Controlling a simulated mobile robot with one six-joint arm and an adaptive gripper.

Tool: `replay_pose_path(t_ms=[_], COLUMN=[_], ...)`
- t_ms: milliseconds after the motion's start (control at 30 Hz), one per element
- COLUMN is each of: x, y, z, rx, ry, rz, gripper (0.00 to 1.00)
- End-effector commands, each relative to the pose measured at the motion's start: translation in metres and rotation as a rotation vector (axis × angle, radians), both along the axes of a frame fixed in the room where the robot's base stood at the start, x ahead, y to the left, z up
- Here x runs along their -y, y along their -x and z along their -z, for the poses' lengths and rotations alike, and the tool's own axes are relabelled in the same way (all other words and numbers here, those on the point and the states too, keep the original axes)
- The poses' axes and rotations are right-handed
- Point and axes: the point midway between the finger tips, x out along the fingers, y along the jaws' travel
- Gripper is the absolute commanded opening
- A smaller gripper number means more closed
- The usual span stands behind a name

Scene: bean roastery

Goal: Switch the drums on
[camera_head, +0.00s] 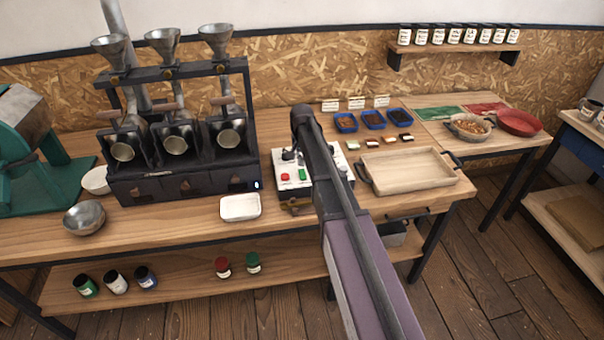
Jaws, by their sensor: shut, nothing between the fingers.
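A row of three small black roasters stands on the bench, with a left drum (122,151), a middle drum (175,145) and a right drum (229,138). Metal funnels sit above them. A pale control box (291,181) stands to their right, with a red button (285,177) and a green button (302,174) on its top. My arm crosses in front of the box and hides its right part. My gripper (289,157) is shut and empty, pointing down at the back of the box. I cannot tell whether it touches the box.
A white tray (240,206) lies left of the box and a wooden tray (408,171) right of it. Blue bowls (346,122) stand behind. A metal bowl (84,218) is at the left. Jars (223,267) stand on the lower shelf.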

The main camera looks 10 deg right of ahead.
Motion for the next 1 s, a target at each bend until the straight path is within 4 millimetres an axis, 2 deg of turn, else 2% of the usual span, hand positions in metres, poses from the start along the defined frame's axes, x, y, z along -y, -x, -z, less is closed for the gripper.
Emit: replay_pose_path(t_ms=[1000], x=[-0.0011], y=[0.0001], z=[0.0085], rx=[0.000], ry=[0.000], rz=[-0.001], gripper=[0.00])
